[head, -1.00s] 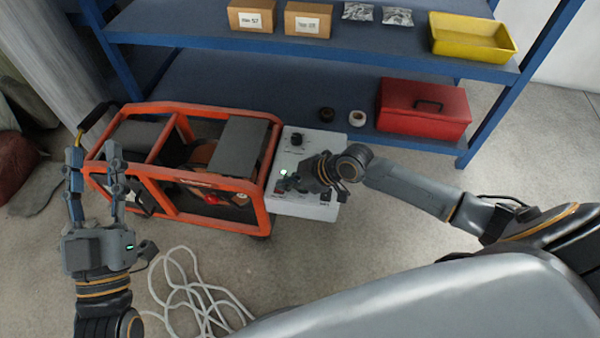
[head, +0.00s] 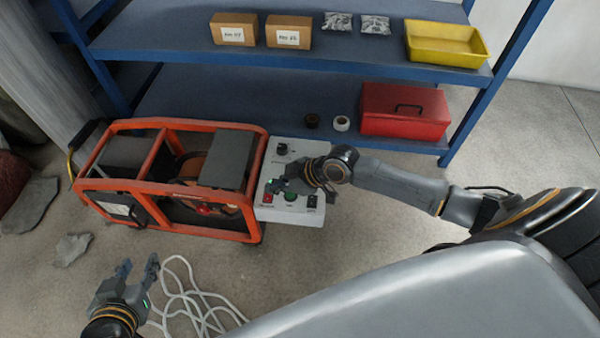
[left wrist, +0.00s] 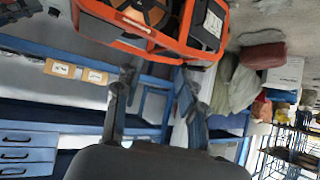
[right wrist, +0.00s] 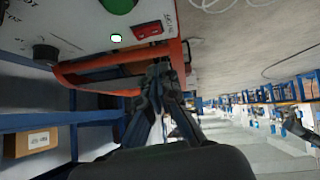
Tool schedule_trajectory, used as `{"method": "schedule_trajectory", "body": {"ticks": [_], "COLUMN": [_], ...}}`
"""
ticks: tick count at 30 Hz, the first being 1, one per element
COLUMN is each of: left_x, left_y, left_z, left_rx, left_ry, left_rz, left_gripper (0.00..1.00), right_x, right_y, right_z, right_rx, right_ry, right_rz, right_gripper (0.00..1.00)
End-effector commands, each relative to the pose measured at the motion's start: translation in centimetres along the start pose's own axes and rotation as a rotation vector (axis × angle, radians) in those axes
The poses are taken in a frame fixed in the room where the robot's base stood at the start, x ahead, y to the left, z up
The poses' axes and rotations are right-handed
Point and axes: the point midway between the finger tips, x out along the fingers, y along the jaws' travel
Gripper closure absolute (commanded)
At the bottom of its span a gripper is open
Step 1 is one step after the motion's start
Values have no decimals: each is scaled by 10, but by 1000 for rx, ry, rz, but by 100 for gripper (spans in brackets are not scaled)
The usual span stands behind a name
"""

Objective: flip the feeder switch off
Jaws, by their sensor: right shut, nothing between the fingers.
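The control panel (head: 262,214) is a white box at the right end of an orange-framed machine. It carries a red switch (head: 268,198), a green button (head: 291,196), a black switch (head: 313,201) and a black knob (head: 281,148). Their small labels are too blurred to tell which is the feeder switch. My right gripper (head: 276,186) is shut and empty, over the panel's left part near the red switch. The right wrist view shows the red switch (right wrist: 148,29) beyond the fingertips, with a lit green lamp (right wrist: 116,38) beside it. My left gripper (head: 138,264) is open and empty, low in front of the machine.
The orange frame (head: 190,230) stands left of the panel. A blue shelf (head: 220,110) behind holds a red toolbox (head: 405,112), cardboard boxes and a yellow bin (head: 447,44). White cable (head: 185,300) lies coiled on the floor near my left gripper.

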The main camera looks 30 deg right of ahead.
Motion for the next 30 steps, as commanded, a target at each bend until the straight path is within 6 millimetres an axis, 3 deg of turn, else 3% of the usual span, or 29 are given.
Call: {"method": "schedule_trajectory", "body": {"ticks": [9,15,21,30], "left_x": [-31,-53,-64,-65], "left_y": [-9,-12,-14,-14], "left_z": [69,98,111,113], "left_rx": [-8,-13,-16,-16], "left_ry": [-365,-531,-605,-612], "left_rz": [-20,-29,-32,-32], "left_gripper": [60,60,60,60], "right_x": [-54,-78,-90,-91], "right_y": [1,1,0,0], "right_z": [0,1,1,1], "right_rx": [-2,-2,-1,-1], "right_ry": [-5,-5,-3,-2], "right_rz": [2,1,1,1], "right_gripper": [100,100,100,100]}}
